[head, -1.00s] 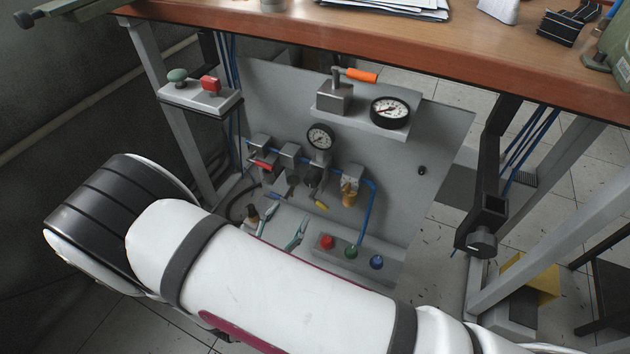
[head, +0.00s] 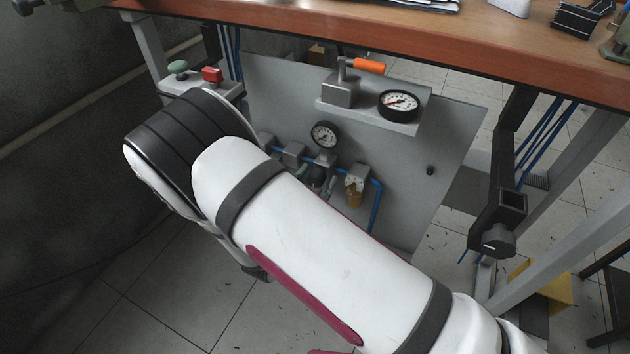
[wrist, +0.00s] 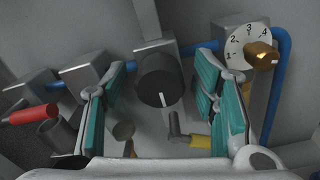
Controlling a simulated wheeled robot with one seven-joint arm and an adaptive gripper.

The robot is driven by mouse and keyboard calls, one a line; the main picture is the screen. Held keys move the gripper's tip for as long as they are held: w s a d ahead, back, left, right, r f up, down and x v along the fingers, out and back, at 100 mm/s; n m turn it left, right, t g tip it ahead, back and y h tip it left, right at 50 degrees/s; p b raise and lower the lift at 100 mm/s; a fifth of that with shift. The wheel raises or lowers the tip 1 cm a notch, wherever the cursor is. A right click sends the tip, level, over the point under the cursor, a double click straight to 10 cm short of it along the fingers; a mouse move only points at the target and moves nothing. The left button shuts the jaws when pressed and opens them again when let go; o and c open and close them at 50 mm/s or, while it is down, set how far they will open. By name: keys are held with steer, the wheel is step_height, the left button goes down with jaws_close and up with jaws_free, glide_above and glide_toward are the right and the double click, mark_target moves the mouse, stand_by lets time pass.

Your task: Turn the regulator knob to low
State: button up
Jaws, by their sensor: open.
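The black round regulator knob (wrist: 158,78) is in the middle of the wrist view, with a white pointer line toward the bottom, slightly right. My gripper (wrist: 163,84) is open, with one teal-padded finger on each side of the knob. Gaps show between the pads and the knob, and I see no contact. In the head view the regulator's pressure gauge (head: 324,134) shows above my arm.
A brass knob (wrist: 262,55) on a numbered white dial (wrist: 240,44) sits close right of the right finger. A red handle (wrist: 32,114) is at left, and a yellow handle (wrist: 196,142) lies below the knob. The wooden tabletop (head: 470,50) overhangs the panel.

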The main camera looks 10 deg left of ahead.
steer(key=c, duration=1.2)
steer(key=shift+n, duration=0.3)
